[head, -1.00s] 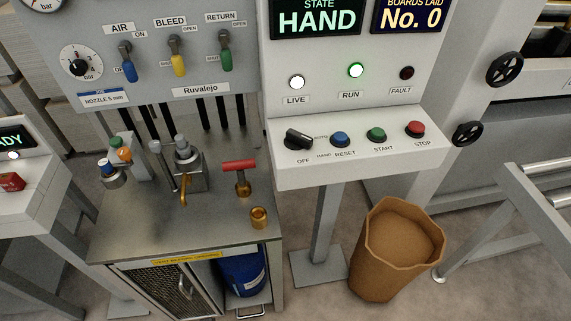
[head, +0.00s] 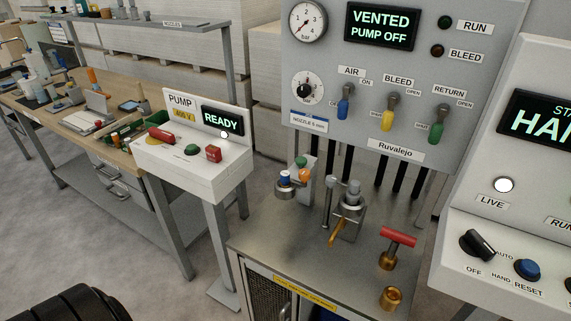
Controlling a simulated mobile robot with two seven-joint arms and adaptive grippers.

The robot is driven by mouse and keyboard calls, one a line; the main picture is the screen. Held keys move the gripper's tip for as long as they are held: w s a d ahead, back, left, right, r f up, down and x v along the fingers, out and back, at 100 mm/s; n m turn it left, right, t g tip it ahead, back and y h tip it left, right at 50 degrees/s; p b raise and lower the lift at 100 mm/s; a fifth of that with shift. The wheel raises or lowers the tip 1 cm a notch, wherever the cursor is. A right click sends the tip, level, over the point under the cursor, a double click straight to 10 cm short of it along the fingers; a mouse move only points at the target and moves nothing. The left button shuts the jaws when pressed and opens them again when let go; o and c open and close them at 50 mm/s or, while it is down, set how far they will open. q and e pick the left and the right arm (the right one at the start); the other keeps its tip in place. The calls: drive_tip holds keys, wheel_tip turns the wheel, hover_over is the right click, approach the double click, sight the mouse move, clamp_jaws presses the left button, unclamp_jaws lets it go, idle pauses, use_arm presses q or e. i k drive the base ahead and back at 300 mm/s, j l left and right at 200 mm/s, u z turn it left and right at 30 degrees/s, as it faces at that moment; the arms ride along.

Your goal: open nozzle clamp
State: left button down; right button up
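A metal clamp-like fixture (head: 348,205) stands on the steel cart top (head: 290,238), in the middle of the head view. It has a grey block, a round silver top and a brass lever (head: 338,231) slanting down to the front left. A thin upright silver post (head: 329,200) stands just left of it. I cannot tell for sure whether the clamp is open or shut. A red T-handle (head: 397,237) on a brass stem is to its right, with a brass fitting (head: 390,298) in front. Neither gripper is in view.
Small blue-, green- and orange-topped parts (head: 289,180) sit left of the fixture. The valve panel (head: 385,150) behind reads VENTED, PUMP OFF. A pump box (head: 195,180) reading READY stands left, a control console (head: 500,255) right. A wooden workbench (head: 70,140) is far left.

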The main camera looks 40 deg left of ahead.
sight(305, 174)
drive_tip(key=u, duration=0.95)
